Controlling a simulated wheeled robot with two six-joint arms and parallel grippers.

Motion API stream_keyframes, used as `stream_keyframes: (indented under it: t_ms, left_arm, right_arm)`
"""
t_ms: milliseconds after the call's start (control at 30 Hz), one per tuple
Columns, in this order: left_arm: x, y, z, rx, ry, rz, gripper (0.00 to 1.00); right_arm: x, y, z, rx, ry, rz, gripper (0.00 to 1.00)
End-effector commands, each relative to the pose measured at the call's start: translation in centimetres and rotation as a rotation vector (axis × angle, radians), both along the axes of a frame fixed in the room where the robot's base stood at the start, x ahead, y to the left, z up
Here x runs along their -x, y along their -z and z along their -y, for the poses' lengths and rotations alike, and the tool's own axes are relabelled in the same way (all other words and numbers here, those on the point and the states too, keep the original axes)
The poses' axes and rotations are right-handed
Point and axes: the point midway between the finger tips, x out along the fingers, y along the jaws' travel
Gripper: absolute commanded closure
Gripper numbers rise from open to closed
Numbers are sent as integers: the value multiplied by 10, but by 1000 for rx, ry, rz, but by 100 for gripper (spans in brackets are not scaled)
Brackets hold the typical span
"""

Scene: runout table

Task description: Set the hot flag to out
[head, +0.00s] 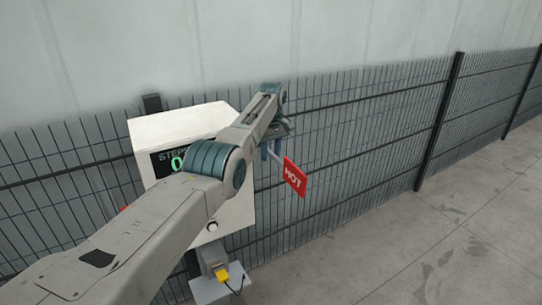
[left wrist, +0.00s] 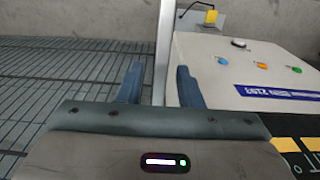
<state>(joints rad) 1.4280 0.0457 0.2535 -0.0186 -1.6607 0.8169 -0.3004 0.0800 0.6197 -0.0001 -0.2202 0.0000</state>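The hot flag (head: 294,177) is a red plate with white HOT lettering. It sticks out to the right of a white control box (head: 233,213) on a pale rod, tilted downward in the head view. My left gripper (head: 271,150) is at the rod, just up and left of the red plate. In the left wrist view, the pale rod (left wrist: 163,45) runs between the two fingers of my left gripper (left wrist: 159,88), with a gap showing beside it. The fingers look apart, not closed on it. The red plate is out of the wrist view. My right gripper is not in view.
The box has a dark display (head: 167,162), partly hidden by my left arm, and several coloured buttons (left wrist: 261,65) in the wrist view. A yellow plug (head: 222,274) sits below it. A mesh fence (head: 370,140) runs behind. The concrete floor (head: 440,250) at right is clear.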

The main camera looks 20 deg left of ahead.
Motion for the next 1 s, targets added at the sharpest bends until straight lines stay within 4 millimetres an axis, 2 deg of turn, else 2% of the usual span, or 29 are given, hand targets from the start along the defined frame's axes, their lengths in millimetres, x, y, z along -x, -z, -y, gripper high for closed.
stream_keyframes:
  t_ms: [233,400,500,667,1000]
  left_arm:
    - [1,-46,2,0,0,4,67]
    - [2,-73,3,0,1,-1,67]
    - [2,-91,3,0,1,-3,67]
    - [3,-98,4,0,1,-3,67]
    - [3,-98,4,0,1,-3,67]
  right_arm:
    - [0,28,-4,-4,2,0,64]
    - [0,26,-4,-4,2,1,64]
    - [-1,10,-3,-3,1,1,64]
    - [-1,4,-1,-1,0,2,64]
    - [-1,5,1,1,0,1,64]
